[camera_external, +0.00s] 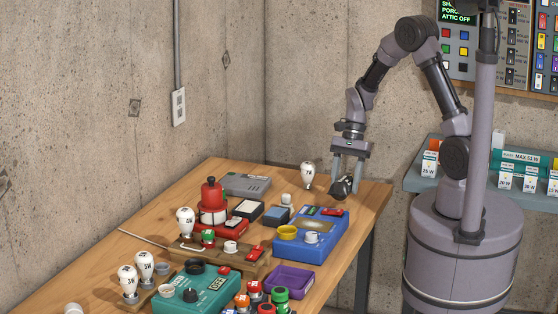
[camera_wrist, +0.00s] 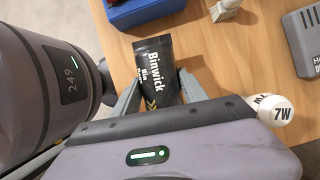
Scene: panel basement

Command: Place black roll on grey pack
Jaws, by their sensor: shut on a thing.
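The black roll (camera_wrist: 154,66), with white "Binwick" lettering, is between the two fingers of my gripper (camera_wrist: 152,88). In the external view the black roll (camera_external: 342,187) shows at the fingertips of my gripper (camera_external: 348,176), low over the far right part of the table; I cannot tell whether it touches the wood. My gripper is shut on it. The grey pack (camera_external: 246,184) lies flat at the back of the table, left of my gripper and apart from it. Part of the grey pack (camera_wrist: 303,40) shows at the right edge of the wrist view.
A white 7W bulb (camera_external: 308,174) stands between my gripper and the grey pack. A blue box (camera_external: 291,243) with items on top sits in front. A red lantern-like object (camera_external: 212,205) stands near the pack. The table's right edge (camera_external: 380,205) is close to my gripper.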

